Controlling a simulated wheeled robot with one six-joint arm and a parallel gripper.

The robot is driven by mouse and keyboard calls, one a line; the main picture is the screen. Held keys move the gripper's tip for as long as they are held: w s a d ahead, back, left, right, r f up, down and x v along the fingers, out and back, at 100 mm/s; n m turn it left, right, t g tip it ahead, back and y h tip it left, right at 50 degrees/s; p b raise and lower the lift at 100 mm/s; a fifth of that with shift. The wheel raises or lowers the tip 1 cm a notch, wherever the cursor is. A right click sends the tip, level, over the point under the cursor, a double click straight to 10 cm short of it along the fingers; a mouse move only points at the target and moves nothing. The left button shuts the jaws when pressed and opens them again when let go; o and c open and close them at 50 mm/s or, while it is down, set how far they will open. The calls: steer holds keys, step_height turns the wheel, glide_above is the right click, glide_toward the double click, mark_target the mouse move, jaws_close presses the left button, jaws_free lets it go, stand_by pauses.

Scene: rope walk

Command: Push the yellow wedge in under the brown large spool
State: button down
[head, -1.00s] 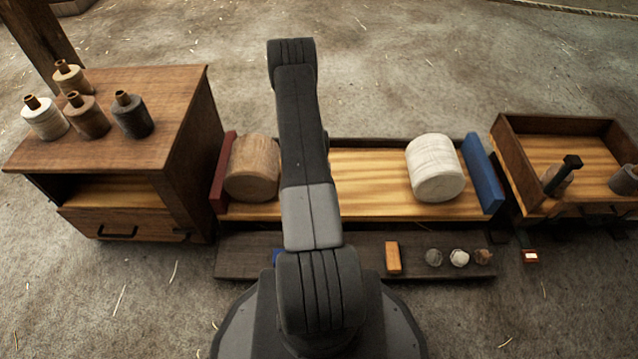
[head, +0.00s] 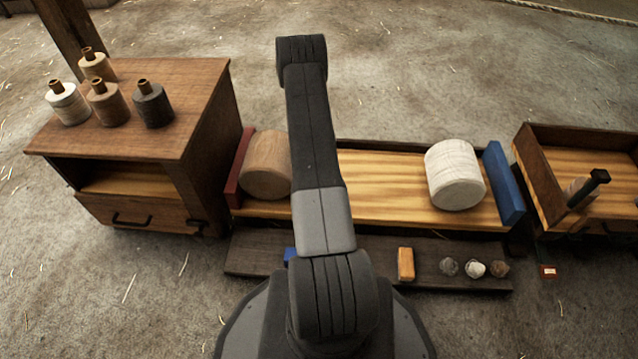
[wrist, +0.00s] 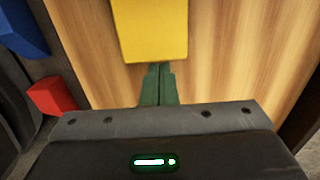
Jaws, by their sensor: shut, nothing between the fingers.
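The brown large spool (head: 265,165) lies on its side at the left of the pale wooden bench, near a dark red end board, and my arm covers its right edge. The yellow wedge (wrist: 152,28) lies on pale wood in the wrist view; my arm hides it in the head view. My gripper (wrist: 160,68) is shut and empty, its green fingertips at the wedge's near edge. They look touching or nearly so. The spool is not seen in the wrist view, so the gap between wedge and spool cannot be told.
A white spool (head: 455,175) lies by the blue end board (head: 504,184). A dark front ledge (head: 440,250) bears an orange block (head: 405,263) and small lumps. The wrist view shows a red block (wrist: 52,95) and a blue one (wrist: 22,25). A cabinet (head: 160,85) stands left.

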steer(key=shift+d+f, duration=0.15)
steer(key=shift+d, duration=1)
step_height(320, 180, up, 10)
steer(key=p, duration=0.3)
steer(key=shift+p, duration=0.3)
step_height(320, 180, down, 10)
steer(key=b, duration=0.4)
steer(key=shift+a, duration=0.1)
steer(key=shift+a+p, duration=0.7)
steer(key=shift+a, duration=0.8)
steer(key=shift+d, duration=0.4)
